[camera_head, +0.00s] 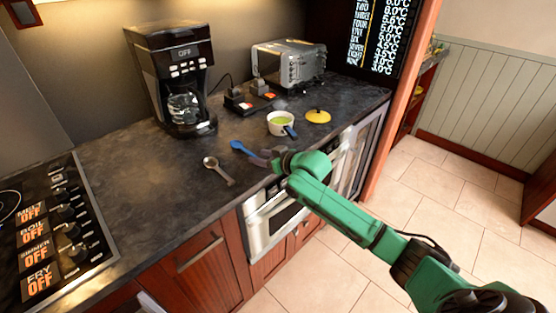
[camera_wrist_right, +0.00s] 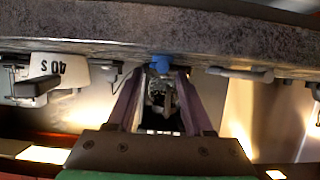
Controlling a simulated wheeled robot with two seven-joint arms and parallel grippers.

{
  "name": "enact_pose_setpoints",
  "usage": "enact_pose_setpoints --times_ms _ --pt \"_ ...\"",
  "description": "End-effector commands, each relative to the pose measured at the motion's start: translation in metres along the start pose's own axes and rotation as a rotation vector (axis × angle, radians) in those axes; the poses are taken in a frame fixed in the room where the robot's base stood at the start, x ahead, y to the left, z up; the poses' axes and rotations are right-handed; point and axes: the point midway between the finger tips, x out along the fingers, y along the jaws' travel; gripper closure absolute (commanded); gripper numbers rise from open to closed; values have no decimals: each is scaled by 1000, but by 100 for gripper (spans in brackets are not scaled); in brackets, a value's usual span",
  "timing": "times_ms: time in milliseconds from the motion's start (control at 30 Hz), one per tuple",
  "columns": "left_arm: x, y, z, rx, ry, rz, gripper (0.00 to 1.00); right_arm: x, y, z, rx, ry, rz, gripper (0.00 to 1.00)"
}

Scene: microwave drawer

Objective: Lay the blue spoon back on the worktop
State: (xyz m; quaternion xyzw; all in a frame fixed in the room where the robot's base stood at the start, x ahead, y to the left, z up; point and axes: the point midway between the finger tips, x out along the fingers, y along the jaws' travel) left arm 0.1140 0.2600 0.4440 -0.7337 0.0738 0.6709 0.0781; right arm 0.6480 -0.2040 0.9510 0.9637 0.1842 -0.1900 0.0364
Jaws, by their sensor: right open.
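The blue spoon (camera_head: 239,146) lies on the dark worktop (camera_head: 130,190), near its front edge. My right gripper (camera_head: 262,160) is at that edge, just right of the spoon in the head view and overlapping its near end. In the wrist view my right gripper (camera_wrist_right: 158,82) has its two purple fingers spread apart, with the blue end of the spoon (camera_wrist_right: 160,64) just beyond the fingertips. I cannot tell whether a finger touches it. The rest of the spoon is hidden in that view. My left gripper is not in view.
A metal spoon (camera_head: 218,170) lies left of the gripper. Behind are a small pot (camera_head: 281,123) with green contents, a yellow lid (camera_head: 318,116), a coffee maker (camera_head: 178,80) and a toaster oven (camera_head: 289,65). A hob (camera_head: 55,220) is at left.

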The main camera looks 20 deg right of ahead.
Motion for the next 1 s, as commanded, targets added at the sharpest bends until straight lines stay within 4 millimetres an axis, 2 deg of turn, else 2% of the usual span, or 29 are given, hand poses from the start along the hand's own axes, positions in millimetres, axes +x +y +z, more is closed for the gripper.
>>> enact_pose_setpoints --times_ms 300,400,567,767,867,967,1000 --pt "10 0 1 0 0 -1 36 -85 0 4 -5 -5 1 48" --pt "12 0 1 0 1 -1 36 -105 0 4 0 -5 1 48" --pt "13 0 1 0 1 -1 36 -120 -1 1 -1 -2 0 48" --pt "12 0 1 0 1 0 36 -122 0 0 1 -1 1 48" --pt "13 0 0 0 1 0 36 -116 16 17 22 -15 34 48" --pt "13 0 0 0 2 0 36 -105 56 68 66 -63 123 48" --pt "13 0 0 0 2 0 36 -102 73 99 85 -95 166 48"
